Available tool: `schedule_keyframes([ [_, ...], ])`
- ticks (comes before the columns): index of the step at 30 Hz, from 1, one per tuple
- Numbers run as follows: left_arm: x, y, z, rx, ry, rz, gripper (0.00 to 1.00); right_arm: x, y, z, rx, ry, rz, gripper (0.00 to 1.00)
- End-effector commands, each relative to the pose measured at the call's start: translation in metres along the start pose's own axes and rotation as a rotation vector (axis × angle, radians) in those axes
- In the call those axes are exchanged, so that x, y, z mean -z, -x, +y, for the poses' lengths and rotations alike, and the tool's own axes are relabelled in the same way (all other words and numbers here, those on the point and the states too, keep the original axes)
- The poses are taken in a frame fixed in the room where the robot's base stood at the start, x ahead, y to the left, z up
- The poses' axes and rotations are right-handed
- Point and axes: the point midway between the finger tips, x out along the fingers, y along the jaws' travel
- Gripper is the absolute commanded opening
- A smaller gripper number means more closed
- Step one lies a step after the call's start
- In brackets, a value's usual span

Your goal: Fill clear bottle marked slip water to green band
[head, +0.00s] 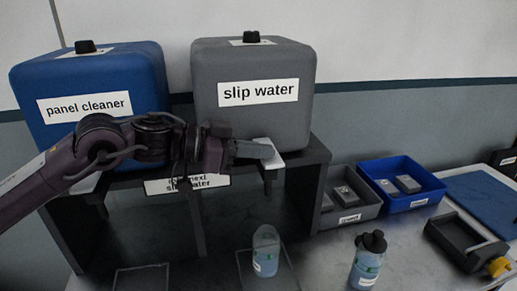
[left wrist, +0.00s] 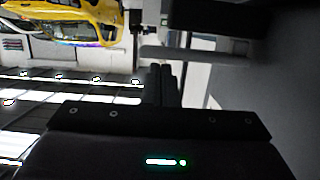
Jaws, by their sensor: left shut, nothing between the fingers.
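A clear, uncapped bottle (head: 266,250) stands upright on the bench below the grey slip water tank (head: 254,105). It looks pale blue and has a small white label, too small to read; its exact liquid level is unclear. The tank sits on a dark stand, with a light lever-like piece (head: 266,150) at its front edge. My left gripper (head: 258,150) is in front of the tank's lower edge, at that piece; I cannot tell whether they touch. Its fingers (left wrist: 165,86) are together and empty in the left wrist view. My right gripper is out of view.
A blue panel cleaner tank (head: 90,80) stands left. A black-capped bottle (head: 367,262) with a green mark stands right of the clear one. Grey (head: 352,212) and blue (head: 410,204) bins and a dark tray (head: 465,240) lie farther right. A partly hidden sign (head: 190,184) hangs below the tanks.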

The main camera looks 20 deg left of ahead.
Motion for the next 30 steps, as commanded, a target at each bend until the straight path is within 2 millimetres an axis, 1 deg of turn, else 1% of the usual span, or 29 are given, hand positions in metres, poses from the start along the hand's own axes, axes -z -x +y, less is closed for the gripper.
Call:
schedule_keyframes([
  [9,-0.002,0.0,0.0,0.0,-0.001,0.0,0.0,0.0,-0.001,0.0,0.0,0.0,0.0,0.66],
  [11,-0.005,-0.001,0.001,0.003,-0.016,-0.001,0.0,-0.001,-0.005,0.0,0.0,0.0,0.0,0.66],
  [15,-0.018,-0.004,0.005,0.026,-0.109,0.0,0.0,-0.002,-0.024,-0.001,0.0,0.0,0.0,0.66],
  [18,-0.021,-0.005,0.006,0.042,-0.169,-0.001,0.0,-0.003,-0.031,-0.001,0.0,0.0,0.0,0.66],
  [20,-0.017,-0.004,0.006,0.044,-0.172,-0.001,0.0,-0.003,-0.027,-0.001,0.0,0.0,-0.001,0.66],
  [30,-0.017,-0.004,0.006,0.042,-0.169,-0.002,0.0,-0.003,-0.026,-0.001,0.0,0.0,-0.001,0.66],
])
